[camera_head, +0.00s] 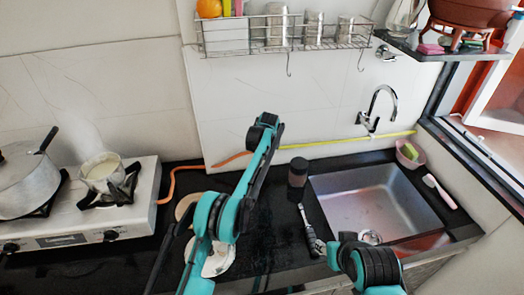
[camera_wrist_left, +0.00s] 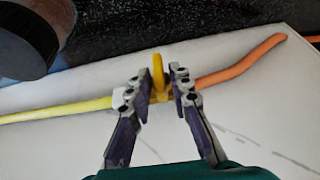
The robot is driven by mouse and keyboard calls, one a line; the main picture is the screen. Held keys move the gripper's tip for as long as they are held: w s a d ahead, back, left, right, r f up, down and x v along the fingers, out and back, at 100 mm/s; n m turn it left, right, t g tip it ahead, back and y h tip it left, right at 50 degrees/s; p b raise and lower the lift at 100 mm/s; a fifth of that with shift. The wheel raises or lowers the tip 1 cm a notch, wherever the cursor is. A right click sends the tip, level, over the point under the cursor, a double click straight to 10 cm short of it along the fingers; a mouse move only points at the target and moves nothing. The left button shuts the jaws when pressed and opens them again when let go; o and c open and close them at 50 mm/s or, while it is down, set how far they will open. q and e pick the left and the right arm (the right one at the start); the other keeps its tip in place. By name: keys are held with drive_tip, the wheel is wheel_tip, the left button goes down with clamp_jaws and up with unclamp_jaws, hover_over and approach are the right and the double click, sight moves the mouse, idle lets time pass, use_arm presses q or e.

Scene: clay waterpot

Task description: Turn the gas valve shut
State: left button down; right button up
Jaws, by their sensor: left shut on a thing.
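In the left wrist view the gas valve's yellow handle (camera_wrist_left: 158,70) stands between the two fingers of my left gripper (camera_wrist_left: 164,88), which is shut on it. The handle's narrow side faces the camera and stands across the line of the pipe. A yellow pipe (camera_wrist_left: 60,113) meets the valve on one side and an orange hose (camera_wrist_left: 240,66) on the other. In the head view the yellow pipe (camera_head: 345,141) and the orange hose (camera_head: 172,180) show, but my left arm hides the valve and gripper.
A dark jar (camera_head: 297,172) stands right of my left arm, close to the wall. A metal sink (camera_head: 375,205) with a tap (camera_head: 378,108) is to the right. A white stove (camera_head: 100,225) holds two pots at the left. A wire rack (camera_head: 280,35) hangs above.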

use_arm(q)
drive_tip(key=c, duration=1.6)
unclamp_jaws()
drive_tip(key=a+v, duration=0.1)
drive_tip(key=v, duration=1.1)
drive_tip(key=shift+d, duration=0.45)
drive_tip(key=shift+s, duration=0.1)
